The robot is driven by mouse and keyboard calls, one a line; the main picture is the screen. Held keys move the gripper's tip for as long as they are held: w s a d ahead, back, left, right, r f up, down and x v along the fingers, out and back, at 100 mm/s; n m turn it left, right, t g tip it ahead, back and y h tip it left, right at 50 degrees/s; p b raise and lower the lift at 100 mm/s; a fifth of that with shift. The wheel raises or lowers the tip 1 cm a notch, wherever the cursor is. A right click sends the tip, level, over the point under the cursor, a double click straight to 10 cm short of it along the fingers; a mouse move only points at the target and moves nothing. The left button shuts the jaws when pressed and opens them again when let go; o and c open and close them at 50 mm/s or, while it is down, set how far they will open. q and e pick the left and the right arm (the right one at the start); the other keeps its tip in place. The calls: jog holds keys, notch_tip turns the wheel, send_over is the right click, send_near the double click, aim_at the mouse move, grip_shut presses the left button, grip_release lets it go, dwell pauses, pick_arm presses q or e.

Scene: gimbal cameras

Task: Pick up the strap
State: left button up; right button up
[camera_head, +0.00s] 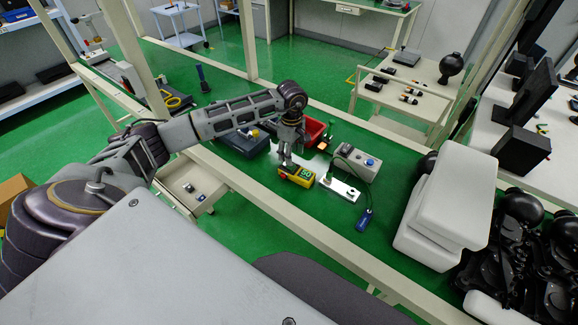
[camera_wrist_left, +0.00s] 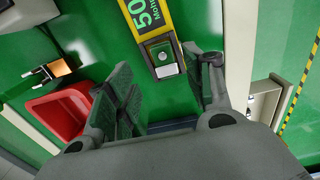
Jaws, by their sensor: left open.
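A yellow item with a dark green label (camera_head: 297,175) lies on the green table. I cannot be sure it is the strap. In the left wrist view the same item (camera_wrist_left: 150,27) shows yellow edges, the number 50 and a grey metal piece at its near end. My left gripper (camera_head: 287,158) hangs just above and behind it, pointing down. In the left wrist view its two fingers (camera_wrist_left: 163,85) are apart, with the item's near end between or just beyond them. Contact is not clear. The space between the fingers looks empty. My right gripper is not in view.
A red bin (camera_head: 313,131) stands behind the gripper, and a dark blue case (camera_head: 243,141) to its left. A grey control box (camera_head: 356,163) and a white strip (camera_head: 338,187) lie to the right. White blocks (camera_head: 447,205) stand further right. A beige rail (camera_head: 300,225) edges the table.

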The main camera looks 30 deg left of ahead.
pick_arm(q)
jog(key=shift+f, duration=0.15)
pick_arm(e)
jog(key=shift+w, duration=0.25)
pick_arm(q)
jog(key=shift+s+f, duration=0.15)
jog(key=shift+f, duration=0.35)
notch_tip(320, 180, down, 3)
jog(key=shift+s+a+r+p, duration=0.1)
jog(key=shift+s+r+p, duration=0.1)
jog(key=shift+p, duration=0.3)
jog(key=shift+f, duration=0.6)
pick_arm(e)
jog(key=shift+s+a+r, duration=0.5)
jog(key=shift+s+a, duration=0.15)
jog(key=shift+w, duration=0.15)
pick_arm(q)
jog(key=shift+c, duration=1.1)
jog(key=shift+f, duration=0.1)
jog(key=c, duration=0.8)
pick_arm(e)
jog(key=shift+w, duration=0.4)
